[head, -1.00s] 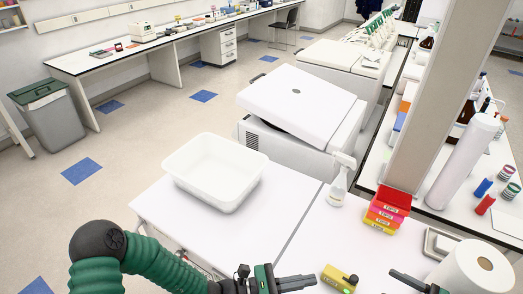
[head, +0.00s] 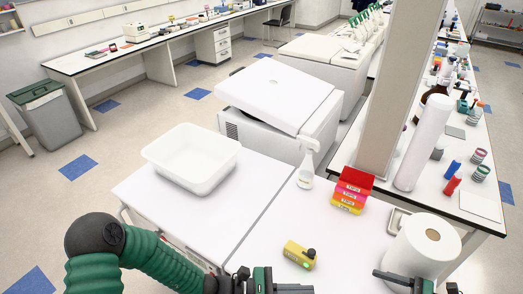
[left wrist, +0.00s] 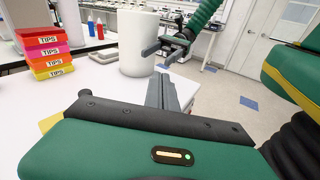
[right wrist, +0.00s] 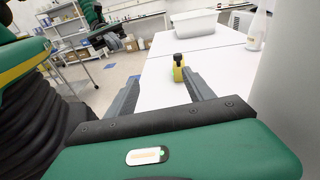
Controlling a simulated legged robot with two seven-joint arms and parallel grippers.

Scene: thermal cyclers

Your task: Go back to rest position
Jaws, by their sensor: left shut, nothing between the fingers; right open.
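My left gripper (head: 290,287) is at the bottom edge of the head view, at the table's near side. Its fingers are together and empty, and they also show in the left wrist view (left wrist: 163,90). My right gripper (head: 398,281) is at the bottom right of the head view, in front of the paper roll. Its fingers are spread with nothing between them in the right wrist view (right wrist: 162,88).
A large white paper roll (head: 428,247) stands close to my right gripper. Stacked tips boxes (head: 352,190), a spray bottle (head: 307,165) and a white tub (head: 191,158) stand farther back. A pillar (head: 395,90) rises behind.

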